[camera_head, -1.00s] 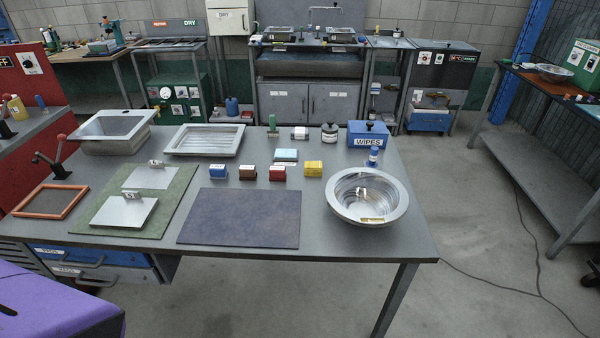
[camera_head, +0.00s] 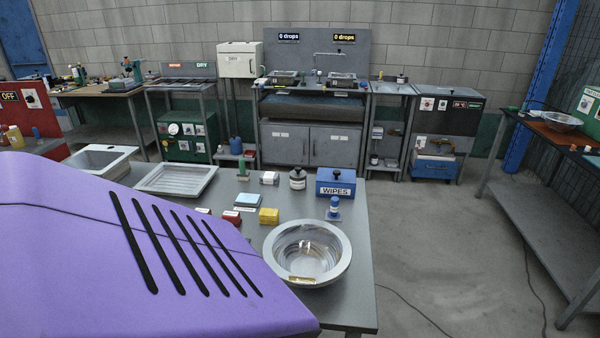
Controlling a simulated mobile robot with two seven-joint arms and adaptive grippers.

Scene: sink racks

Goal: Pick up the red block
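The red block (camera_head: 231,217) stands on the grey table, just left of the yellow block (camera_head: 268,215). The blue and brown blocks are hidden behind that same part. A light blue pad (camera_head: 248,200) lies just behind the red and yellow blocks. Neither gripper shows in this view.
A steel bowl (camera_head: 340,262) sits near the table's front right corner. A blue WIPES box (camera_head: 336,182), a blue-capped bottle (camera_head: 334,208) and a dark-lidded jar (camera_head: 297,179) stand behind it. A ribbed tray (camera_head: 176,179) and a white basin (camera_head: 98,160) lie further left.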

